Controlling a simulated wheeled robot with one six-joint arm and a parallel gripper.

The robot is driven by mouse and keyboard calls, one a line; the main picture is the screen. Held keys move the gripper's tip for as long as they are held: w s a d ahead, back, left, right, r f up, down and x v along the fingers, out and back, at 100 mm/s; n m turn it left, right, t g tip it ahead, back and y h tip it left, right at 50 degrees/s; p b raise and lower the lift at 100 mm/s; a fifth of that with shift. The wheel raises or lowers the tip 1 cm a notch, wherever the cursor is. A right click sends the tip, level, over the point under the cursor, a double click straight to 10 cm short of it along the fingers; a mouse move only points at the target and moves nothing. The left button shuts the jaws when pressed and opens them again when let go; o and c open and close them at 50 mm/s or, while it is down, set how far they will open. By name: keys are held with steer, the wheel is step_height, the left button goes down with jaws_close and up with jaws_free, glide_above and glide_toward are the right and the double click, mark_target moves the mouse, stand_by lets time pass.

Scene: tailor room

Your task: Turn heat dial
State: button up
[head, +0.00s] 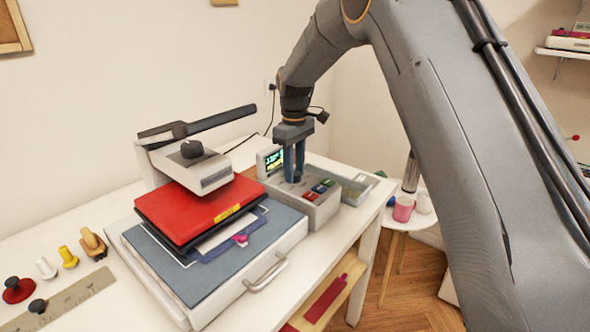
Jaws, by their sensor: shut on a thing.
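A grey control box (318,205) with a small lit display (274,158) and several red, green and blue buttons stands on the white table, right of the heat press (190,160). My gripper (293,178) points straight down over the top of the box, beside the display. Its blue fingers are shut on the heat dial, which is mostly hidden by them. I cannot tell from this view which way the dial is turned.
A red platen (200,208) lies under the press, above the grey-blue base (190,275). A grey tray (357,188) stands right of the box. A stool (398,222) with cups stands beyond the table.

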steer(key=m, duration=0.4)
steer(key=shift+s+d+m, duration=0.15)
steer(key=shift+m, duration=0.15)
steer(key=m, duration=0.4)
steer(key=shift+f+m+p, duration=0.1)
steer(key=shift+m+p, duration=0.2)
steer(key=m, duration=0.4)
steer(key=shift+m+p, duration=0.3)
steer(key=shift+m, duration=2)
steer(key=o, duration=1)
steer(key=shift+s+a, duration=0.1)
steer(key=shift+a, duration=0.1)
steer(key=shift+o, duration=0.2)
steer(key=shift+d, duration=0.1)
